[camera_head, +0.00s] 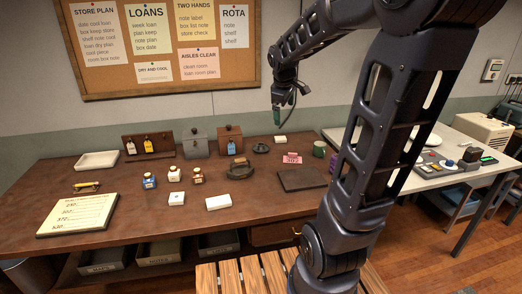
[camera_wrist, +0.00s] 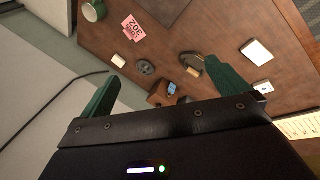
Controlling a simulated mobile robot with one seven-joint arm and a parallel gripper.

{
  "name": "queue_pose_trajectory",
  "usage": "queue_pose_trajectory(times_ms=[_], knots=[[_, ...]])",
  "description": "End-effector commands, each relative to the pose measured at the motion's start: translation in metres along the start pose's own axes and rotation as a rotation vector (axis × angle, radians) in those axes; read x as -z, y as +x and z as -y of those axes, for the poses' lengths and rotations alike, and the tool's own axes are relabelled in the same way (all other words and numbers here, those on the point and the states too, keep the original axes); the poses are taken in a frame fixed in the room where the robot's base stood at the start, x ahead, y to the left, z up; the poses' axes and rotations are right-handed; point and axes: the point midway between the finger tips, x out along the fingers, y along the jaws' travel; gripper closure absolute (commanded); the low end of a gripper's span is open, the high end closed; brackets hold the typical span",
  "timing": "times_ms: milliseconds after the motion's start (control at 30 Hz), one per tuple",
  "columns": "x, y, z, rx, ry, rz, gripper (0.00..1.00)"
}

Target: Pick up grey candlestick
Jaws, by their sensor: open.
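A small dark grey round object (camera_head: 261,148), which looks like the low grey candlestick, stands toward the back of the brown table. In the wrist view it shows as a dark round shape (camera_wrist: 146,67) between my fingertips in the picture, well beyond them. Its fine shape is too small to tell. My gripper (camera_head: 277,116) is above the back of the table, pointing down, apart from everything. In the wrist view my gripper (camera_wrist: 162,72) has its two green fingers wide apart with nothing between them.
Near the candlestick are a small whitish block (camera_head: 280,140), a pink tag (camera_head: 292,159), a green mug (camera_head: 319,149), a dark brown holder (camera_head: 241,171) and a brown box (camera_head: 229,141). A dark flat board (camera_head: 302,179) lies front right. The table's front middle has free room.

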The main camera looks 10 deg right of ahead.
Motion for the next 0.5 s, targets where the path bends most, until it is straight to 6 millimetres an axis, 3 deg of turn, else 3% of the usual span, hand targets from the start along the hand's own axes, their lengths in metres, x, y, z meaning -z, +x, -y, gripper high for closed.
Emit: queue_pose_trajectory(times_ms=[500], knots=[[0.095, 0.102, -0.081, 0.001, -0.589, 0.078, 0.0]])
